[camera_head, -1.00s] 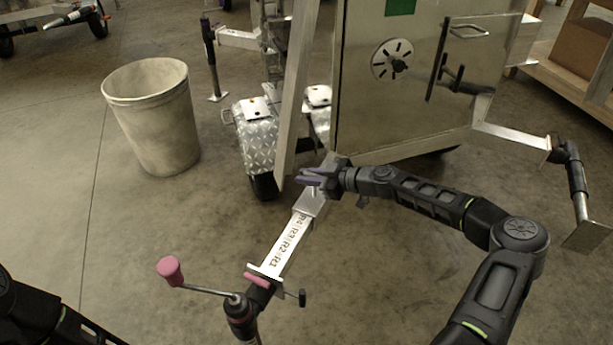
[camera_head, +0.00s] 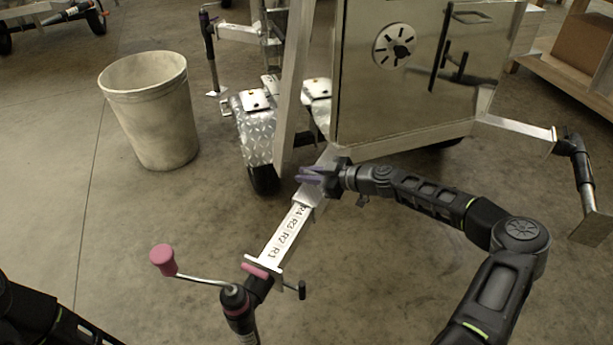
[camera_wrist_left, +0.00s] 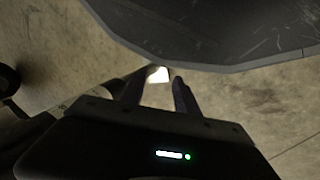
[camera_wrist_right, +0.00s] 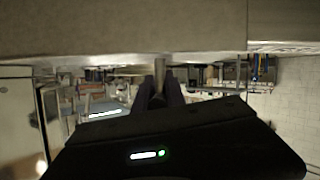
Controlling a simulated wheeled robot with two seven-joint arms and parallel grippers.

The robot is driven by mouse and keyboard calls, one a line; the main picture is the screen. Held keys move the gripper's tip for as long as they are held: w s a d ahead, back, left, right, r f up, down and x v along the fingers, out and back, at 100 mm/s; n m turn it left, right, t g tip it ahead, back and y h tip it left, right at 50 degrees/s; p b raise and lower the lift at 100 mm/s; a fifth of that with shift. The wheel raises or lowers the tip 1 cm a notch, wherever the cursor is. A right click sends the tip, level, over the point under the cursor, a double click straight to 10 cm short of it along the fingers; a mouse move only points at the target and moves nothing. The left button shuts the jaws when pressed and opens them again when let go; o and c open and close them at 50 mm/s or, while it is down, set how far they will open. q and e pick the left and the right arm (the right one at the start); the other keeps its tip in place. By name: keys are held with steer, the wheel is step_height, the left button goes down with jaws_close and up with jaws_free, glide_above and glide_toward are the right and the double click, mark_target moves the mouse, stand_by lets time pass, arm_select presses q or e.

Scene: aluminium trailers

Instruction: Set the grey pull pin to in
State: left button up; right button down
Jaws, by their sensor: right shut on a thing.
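My right gripper (camera_head: 312,176) is at the upper end of the outrigger arm (camera_head: 283,236), near the corner of the metal box. In the right wrist view its fingers (camera_wrist_right: 160,88) are shut on a slim grey pin (camera_wrist_right: 159,72), which I take for the grey pull pin. The pin stands upright between the fingertips and meets the pale metal above. In the head view the fingers hide the pin, and I cannot tell how deep it sits. My left gripper (camera_wrist_left: 163,84) is open and empty in the left wrist view, below a dark curved surface.
The arm carries labels R1 to R4 and ends in a jack with a pink-knobbed crank (camera_head: 163,260). A pink handle (camera_head: 255,270) is beside it. A pale bin (camera_head: 150,112) stands left. A wheel with a tread-plate fender (camera_head: 254,135) is behind.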

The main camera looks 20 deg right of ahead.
steer(key=shift+f, duration=0.25)
steer(key=c, duration=1.7)
jaws_free()
steer(key=o, duration=0.3)
steer(key=shift+r, duration=0.1)
steer(key=p+v, duration=0.1)
steer(key=v, duration=0.6)
steer(key=shift+s+d+r, duration=0.1)
steer(key=shift+s+d, duration=0.15)
steer(key=shift+s, duration=0.05)
